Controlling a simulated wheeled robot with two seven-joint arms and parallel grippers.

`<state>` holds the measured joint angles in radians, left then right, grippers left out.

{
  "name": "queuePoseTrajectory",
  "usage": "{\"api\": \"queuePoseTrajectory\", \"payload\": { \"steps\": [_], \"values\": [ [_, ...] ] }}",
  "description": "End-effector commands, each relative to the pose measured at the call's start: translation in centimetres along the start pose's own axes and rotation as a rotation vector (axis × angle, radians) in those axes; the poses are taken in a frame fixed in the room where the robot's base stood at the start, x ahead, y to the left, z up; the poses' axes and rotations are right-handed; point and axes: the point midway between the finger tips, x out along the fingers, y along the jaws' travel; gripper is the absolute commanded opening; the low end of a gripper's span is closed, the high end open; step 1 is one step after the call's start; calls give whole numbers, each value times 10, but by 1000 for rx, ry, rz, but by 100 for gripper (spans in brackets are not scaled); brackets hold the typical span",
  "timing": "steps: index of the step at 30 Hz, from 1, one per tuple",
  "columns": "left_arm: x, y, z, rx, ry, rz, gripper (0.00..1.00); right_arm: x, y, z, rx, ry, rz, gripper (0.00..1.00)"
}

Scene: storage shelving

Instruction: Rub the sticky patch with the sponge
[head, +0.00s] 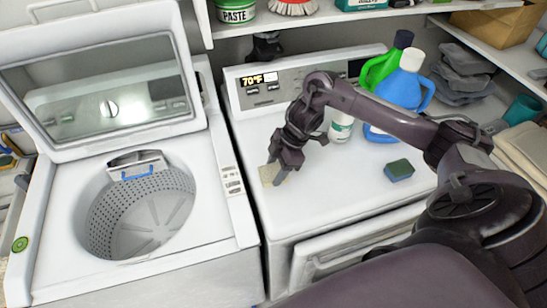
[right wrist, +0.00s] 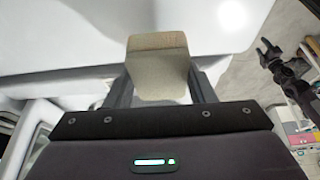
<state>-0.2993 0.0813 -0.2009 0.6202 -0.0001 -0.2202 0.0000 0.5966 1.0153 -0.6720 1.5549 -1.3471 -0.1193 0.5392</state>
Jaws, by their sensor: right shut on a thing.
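My right gripper (head: 283,167) is over the left part of the white dryer top (head: 300,215). It is shut on a tan, block-shaped sponge (head: 268,175). In the right wrist view the sponge (right wrist: 160,62) sits between the two fingers. I cannot tell whether the sponge touches the dryer top. A second sponge (head: 398,170), green and dark blue, lies on the dryer top to the right. I cannot make out a sticky patch. What looks like my left gripper (right wrist: 268,52) shows small and dark at the right of the right wrist view.
Shelves (head: 330,16) hang above. The dryer's front middle is clear.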

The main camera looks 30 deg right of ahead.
Motion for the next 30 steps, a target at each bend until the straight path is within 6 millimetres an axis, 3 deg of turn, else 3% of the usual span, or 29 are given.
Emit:
{"api": "queuePoseTrajectory", "payload": {
  "steps": [11, 30],
  "values": [
    [-31, 1, -3, -1, 0, 2, 55, -37, 4, -5, 3, -1, 3, 31],
    [-31, 1, -2, -2, 0, 1, 55, -38, 4, -5, 3, 0, 2, 31]
  ]
}}
